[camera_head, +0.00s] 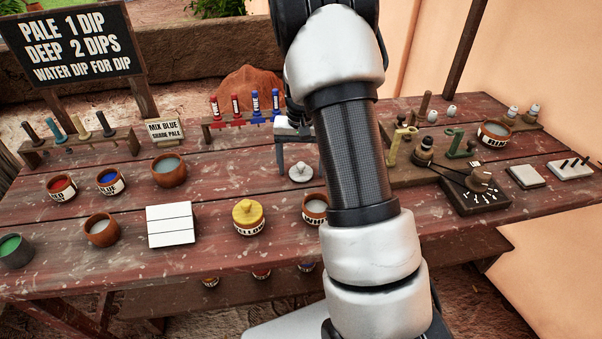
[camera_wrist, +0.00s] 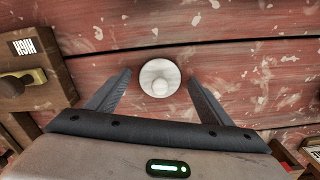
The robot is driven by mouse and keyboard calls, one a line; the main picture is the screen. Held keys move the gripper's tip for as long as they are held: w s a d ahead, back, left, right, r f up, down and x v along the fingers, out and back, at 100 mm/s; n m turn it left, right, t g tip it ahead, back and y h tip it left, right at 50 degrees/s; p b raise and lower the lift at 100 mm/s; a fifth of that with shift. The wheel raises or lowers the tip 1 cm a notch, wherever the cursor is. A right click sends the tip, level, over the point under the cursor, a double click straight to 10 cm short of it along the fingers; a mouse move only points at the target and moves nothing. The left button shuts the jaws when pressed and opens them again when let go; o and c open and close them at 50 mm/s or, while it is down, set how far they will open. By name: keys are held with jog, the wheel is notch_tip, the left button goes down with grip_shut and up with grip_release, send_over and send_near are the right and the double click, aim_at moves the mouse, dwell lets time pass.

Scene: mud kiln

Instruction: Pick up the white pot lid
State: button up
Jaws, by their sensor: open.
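The white pot lid (camera_head: 301,172) is a small round disc with a knob, lying on the red-brown table (camera_head: 200,210) near its middle. In the wrist view the lid (camera_wrist: 159,78) lies knob toward the camera, just beyond and between the fingertips. My gripper (camera_wrist: 159,84) is open and empty, with one finger on each side of the lid's line. In the head view my gripper (camera_head: 293,155) is above and behind the lid, partly hidden by my arm. I cannot tell the exact height of the fingertips above the table.
A rack of red and blue tubes (camera_head: 245,115) is behind to the left. A wooden board with tools (camera_head: 420,165) is to the right. Bare table surrounds the lid.

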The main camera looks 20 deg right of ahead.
aim_at(301, 164)
jog(key=shift+c, duration=0.4)
jog(key=c, duration=1)
jog(key=shift+r, duration=0.2)
notch_tip(301, 164, up, 10)
jog(key=shift+f+p, duration=0.1)
jog(key=shift+p, duration=0.8)
